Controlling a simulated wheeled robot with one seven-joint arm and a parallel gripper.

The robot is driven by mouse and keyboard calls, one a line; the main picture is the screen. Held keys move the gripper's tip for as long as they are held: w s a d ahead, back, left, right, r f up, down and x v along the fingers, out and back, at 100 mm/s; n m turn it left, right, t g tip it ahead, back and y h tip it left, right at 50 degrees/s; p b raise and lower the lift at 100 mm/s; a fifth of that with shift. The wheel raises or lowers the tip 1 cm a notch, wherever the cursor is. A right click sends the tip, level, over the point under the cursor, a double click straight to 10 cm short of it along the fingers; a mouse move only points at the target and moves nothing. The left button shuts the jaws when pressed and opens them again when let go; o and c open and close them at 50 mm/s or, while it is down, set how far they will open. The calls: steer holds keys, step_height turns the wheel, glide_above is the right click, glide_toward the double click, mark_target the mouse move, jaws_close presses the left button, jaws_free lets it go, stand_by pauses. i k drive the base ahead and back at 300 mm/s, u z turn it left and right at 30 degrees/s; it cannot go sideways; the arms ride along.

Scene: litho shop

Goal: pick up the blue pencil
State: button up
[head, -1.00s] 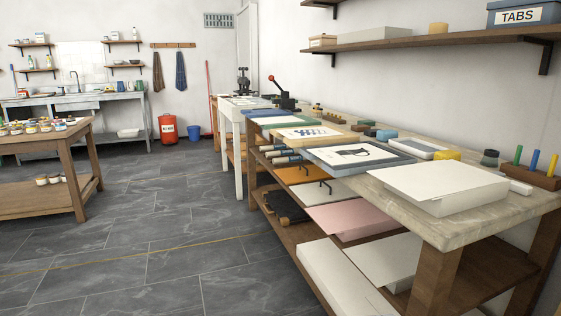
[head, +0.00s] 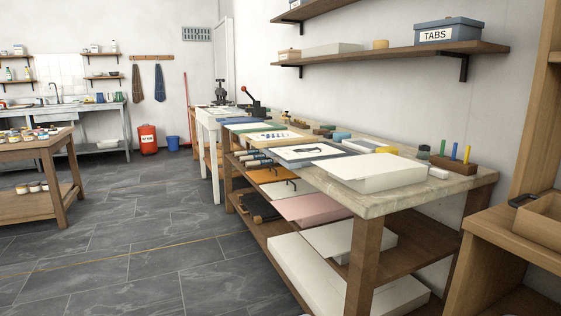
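The blue pencil (head: 454,151) stands upright in a brown wooden block (head: 460,164) near the right end of the long workbench. A green pencil (head: 441,149) stands to its left and a yellow one (head: 467,154) to its right in the same block. They look like thick crayons at this distance. My gripper is not in view.
A large white box (head: 370,172) lies on the workbench in front and left of the block. A small white piece and a dark jar (head: 423,152) sit beside the block. Wooden shelving (head: 500,232) stands at the right. Grey floor on the left is open.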

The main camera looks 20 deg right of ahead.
mark_target(455, 144)
steer(key=u, duration=0.15)
steer(key=k, duration=0.1)
steer(key=z, duration=1)
steer(key=i, duration=0.8)
steer(key=u, duration=0.1)
steer(key=k, duration=0.35)
steer(key=z, duration=1.85)
steer(key=k, duration=0.65)
steer(key=u, duration=0.75)
steer(key=i, duration=1)
steer(key=z, duration=0.05)
